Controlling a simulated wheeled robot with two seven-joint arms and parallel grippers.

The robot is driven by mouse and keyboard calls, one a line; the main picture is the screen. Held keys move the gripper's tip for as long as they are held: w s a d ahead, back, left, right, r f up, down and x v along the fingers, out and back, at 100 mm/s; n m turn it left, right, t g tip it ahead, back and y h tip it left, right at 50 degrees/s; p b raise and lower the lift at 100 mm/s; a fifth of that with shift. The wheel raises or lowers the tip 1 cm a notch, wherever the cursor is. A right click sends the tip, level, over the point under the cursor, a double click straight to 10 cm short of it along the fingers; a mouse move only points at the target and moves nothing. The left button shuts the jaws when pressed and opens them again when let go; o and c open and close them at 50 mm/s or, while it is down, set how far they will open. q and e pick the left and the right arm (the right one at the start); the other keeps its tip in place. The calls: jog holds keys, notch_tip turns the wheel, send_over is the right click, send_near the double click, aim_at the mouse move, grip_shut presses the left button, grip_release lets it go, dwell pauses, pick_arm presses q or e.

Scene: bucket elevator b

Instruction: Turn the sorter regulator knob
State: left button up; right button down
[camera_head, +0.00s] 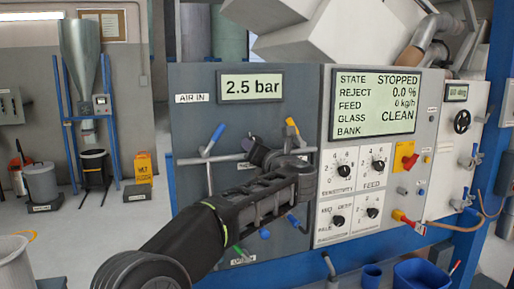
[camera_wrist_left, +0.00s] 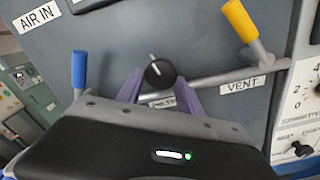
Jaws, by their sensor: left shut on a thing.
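The regulator knob is a round black knob with a white pointer line (camera_wrist_left: 159,73), on a grey pipe on the dark panel. In the left wrist view it sits between the two purple fingers of my left gripper (camera_wrist_left: 158,90), which is shut on it. The pointer line stands nearly upright, leaning slightly left. In the head view my left gripper (camera_head: 268,160) reaches the panel from below left and mostly hides the knob. A display (camera_head: 252,86) above reads 2.5 bar. A label below the knob is partly covered by the gripper. My right gripper is not in view.
A status screen (camera_head: 377,105) reads STOPPED, above several sorter dials. A blue bin (camera_head: 421,273) stands low at the right.

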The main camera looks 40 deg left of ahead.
pick_arm(q)
jog(key=shift+s+a+r+m+p, duration=0.1)
jog(key=shift+m+p, duration=1.4)
jog(key=shift+m, duration=2.1)
jog(key=o, duration=1.3)
jog(key=shift+o, duration=0.2)
